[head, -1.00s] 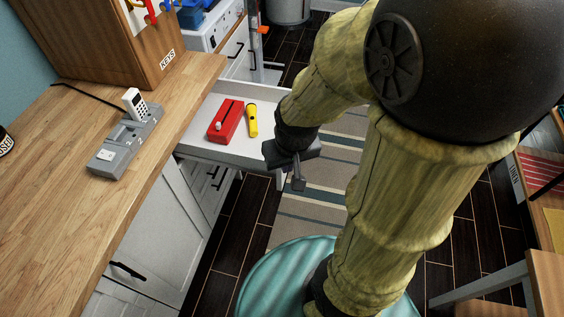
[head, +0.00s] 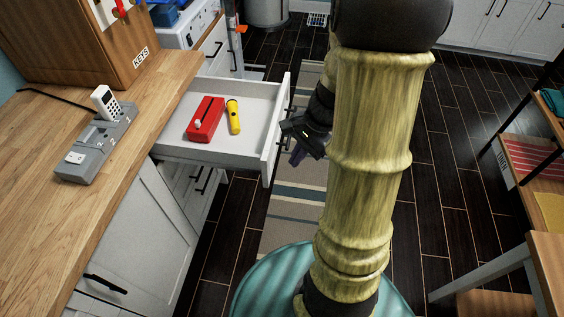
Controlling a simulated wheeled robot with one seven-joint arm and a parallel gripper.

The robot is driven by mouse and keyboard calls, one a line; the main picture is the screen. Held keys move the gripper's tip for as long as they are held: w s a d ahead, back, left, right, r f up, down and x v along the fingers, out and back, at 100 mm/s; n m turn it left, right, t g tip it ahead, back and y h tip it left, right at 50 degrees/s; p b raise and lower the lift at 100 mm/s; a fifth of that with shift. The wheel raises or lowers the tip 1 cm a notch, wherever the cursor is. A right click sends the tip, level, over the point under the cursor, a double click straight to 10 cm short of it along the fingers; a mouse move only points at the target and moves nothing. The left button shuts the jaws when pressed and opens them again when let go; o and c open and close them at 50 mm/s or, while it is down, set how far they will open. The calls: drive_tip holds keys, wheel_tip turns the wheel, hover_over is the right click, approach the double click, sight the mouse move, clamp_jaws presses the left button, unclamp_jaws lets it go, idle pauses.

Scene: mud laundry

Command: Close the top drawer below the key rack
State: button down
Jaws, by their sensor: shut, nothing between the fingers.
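The top drawer (head: 270,138) is pulled out from under the wooden counter, below the key rack (head: 90,45) marked KEYS. Its white front faces right, with a dark handle on its outer side. In the drawer lie a red box-like item (head: 206,119) and a yellow flashlight (head: 233,116). My gripper (head: 298,153) is just outside the drawer front, to its right, near the handle. It is shut and empty. My arm partly hides the area behind it, and I cannot tell whether the gripper touches the front.
A grey numbered holder with a white remote (head: 106,101) stands on the counter (head: 50,140). More drawers and a cabinet door (head: 140,235) are below. A striped rug (head: 292,195) lies on the dark floor. A shelf unit and wooden table (head: 545,270) stand at right.

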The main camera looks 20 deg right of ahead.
drive_tip(key=w+d+f+m+t+y+b, duration=0.1)
drive_tip(key=w+d+f+m+t, duration=0.1)
drive_tip(key=d+m, duration=0.3)
drive_tip(key=w+d+f+m+t+y+b, duration=0.2)
drive_tip(key=d+m, duration=0.3)
drive_tip(key=shift+w+f, duration=0.25)
drive_tip(key=shift+w, duration=0.05)
drive_tip(key=shift+f+b, duration=0.1)
drive_tip(key=shift+b, duration=0.2)
drive_tip(key=b, duration=0.2)
approach(273, 158)
wheel_tip(273, 158, down, 4)
drive_tip(key=a, duration=0.1)
drive_tip(key=w+a, duration=0.1)
drive_tip(key=shift+w+a+f, duration=0.1)
drive_tip(key=shift+w+a, duration=0.05)
drive_tip(key=shift+a, duration=0.15)
drive_tip(key=shift+w+a, duration=0.25)
drive_tip(key=shift+a, duration=0.15)
